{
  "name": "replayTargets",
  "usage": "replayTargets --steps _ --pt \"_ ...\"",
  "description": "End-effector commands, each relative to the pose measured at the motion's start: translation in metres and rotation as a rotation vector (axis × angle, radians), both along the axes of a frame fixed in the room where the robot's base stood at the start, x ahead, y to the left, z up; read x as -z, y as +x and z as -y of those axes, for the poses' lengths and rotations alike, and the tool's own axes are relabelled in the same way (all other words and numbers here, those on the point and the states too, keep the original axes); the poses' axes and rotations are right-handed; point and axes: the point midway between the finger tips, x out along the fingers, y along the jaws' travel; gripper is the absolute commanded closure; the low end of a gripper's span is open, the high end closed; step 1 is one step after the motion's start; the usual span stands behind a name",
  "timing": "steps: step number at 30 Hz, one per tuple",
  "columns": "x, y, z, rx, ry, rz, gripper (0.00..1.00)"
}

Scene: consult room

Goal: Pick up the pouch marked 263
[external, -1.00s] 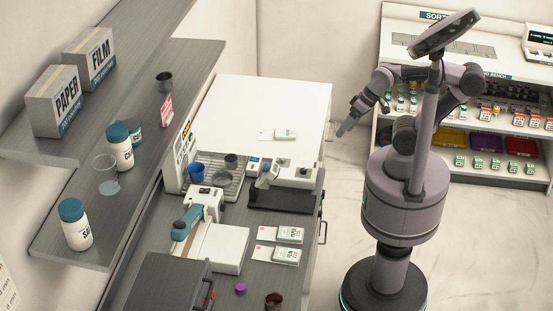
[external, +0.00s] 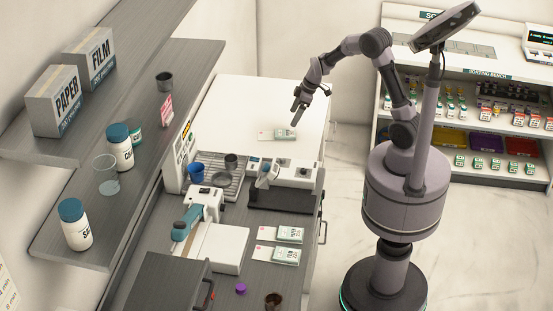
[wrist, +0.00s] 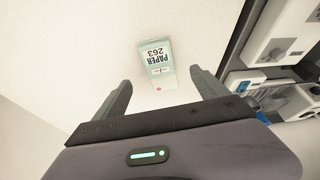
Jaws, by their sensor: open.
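The pouch marked 263 (wrist: 158,60) shows in the wrist view with the words PAPER and 263 upside down on its pale label. It lies flat on the white counter top, ahead of my fingers and between their lines. My gripper (external: 298,104) is above the counter, over and slightly right of the pouch. In the wrist view my gripper (wrist: 160,95) has its two fingers wide apart with nothing between them.
Two similar pouches (external: 289,234) (external: 286,256) lie on the grey counter nearer the front. A sealing device (external: 284,174) and a dark pad (external: 282,200) stand just in front of the white surface. The white counter (external: 250,98) around the pouch is clear.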

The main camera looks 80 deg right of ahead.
Motion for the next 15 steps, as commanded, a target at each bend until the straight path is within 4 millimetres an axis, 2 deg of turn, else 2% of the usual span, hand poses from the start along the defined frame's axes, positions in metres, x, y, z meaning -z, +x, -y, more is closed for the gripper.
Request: replayTargets --steps 1,3,8,12,15 --pt "0.017 0.005 -0.002 -0.002 0.001 -0.001 0.16" --pt "0.029 0.011 -0.002 0.000 0.001 -0.001 0.16" --pt "0.045 0.019 -0.003 -0.001 0.000 0.000 0.16" --pt "0.071 0.034 -0.002 -0.001 0.001 0.000 0.16" --pt "0.083 0.039 -0.003 -0.001 -0.001 -0.001 0.16"
